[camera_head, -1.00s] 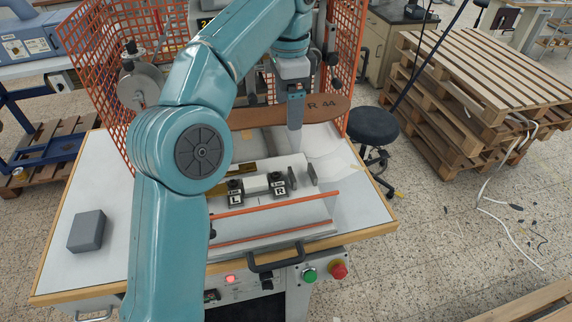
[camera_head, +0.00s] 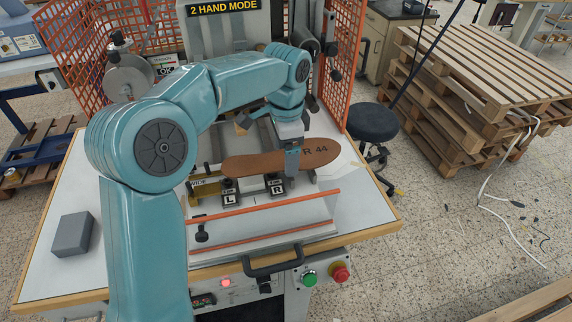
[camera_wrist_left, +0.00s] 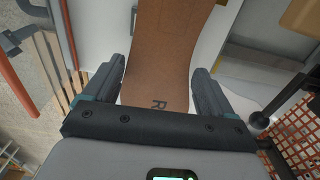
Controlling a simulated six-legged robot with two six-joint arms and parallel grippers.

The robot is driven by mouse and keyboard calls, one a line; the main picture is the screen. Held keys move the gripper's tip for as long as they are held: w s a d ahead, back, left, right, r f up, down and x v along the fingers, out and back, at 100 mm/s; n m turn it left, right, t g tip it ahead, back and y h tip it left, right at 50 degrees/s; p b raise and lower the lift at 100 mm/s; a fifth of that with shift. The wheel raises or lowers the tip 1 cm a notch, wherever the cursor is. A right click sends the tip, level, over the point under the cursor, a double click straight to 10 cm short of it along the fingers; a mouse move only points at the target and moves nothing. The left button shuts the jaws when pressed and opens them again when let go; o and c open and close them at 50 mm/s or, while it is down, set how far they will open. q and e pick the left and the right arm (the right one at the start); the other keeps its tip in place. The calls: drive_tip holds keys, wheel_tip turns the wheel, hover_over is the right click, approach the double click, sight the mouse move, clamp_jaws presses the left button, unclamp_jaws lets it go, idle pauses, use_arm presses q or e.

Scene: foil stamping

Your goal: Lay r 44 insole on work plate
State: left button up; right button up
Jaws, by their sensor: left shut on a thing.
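The brown insole marked R 44 (camera_head: 240,165) is held level above the press table, behind and above the L and R blocks. My left gripper (camera_head: 292,168) is shut on it near its marked end, coming down from above. In the left wrist view the insole (camera_wrist_left: 165,50) runs away between the two fingers (camera_wrist_left: 160,90), with the R near the gripper body. The work plate area (camera_head: 205,192) with the R block (camera_head: 277,184) and L block (camera_head: 230,193) lies below, partly hidden by the insole and arm. My right gripper is not in view.
An orange bar (camera_head: 265,205) runs along the front of the fixture, with a black handle (camera_head: 270,262) before it. Orange mesh guards (camera_head: 345,60) stand at both sides. A grey block (camera_head: 72,234) lies on the left of the table. The table's right side is clear.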

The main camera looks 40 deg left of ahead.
use_arm(q)
drive_tip(key=shift+s+d+f, duration=0.3)
drive_tip(key=shift+s+f, duration=0.25)
drive_tip(key=shift+f, duration=0.2)
drive_tip(key=shift+w+a+f, duration=0.15)
drive_tip(key=shift+w+f, duration=0.05)
drive_tip(key=shift+f, duration=0.4)
drive_tip(key=shift+w+a+f, duration=0.15)
drive_tip(key=shift+f, duration=0.4)
drive_tip(key=shift+w+f, duration=0.2)
drive_tip(key=shift+c, duration=0.4)
drive_tip(key=shift+s+d+r, duration=0.2)
drive_tip(key=shift+s+r, duration=0.05)
drive_tip(key=shift+s, duration=0.05)
drive_tip(key=shift+s+f, duration=0.1)
drive_tip(key=shift+s, duration=0.05)
drive_tip(key=shift+a+f, duration=0.1)
drive_tip(key=shift+f, duration=0.1)
drive_tip(key=o, duration=0.9)
drive_tip(key=shift+w+a, duration=0.1)
drive_tip(key=shift+w, duration=0.2)
drive_tip(key=shift+w+f, duration=0.1)
drive_tip(key=shift+s+r, duration=0.25)
drive_tip(key=shift+r, duration=0.45)
wheel_tip(320, 180, up, 10)
drive_tip(key=shift+r+p, duration=0.1)
drive_tip(key=shift+p, duration=0.2)
drive_tip(key=shift+w+r, duration=0.1)
drive_tip(key=shift+r, duration=0.5)
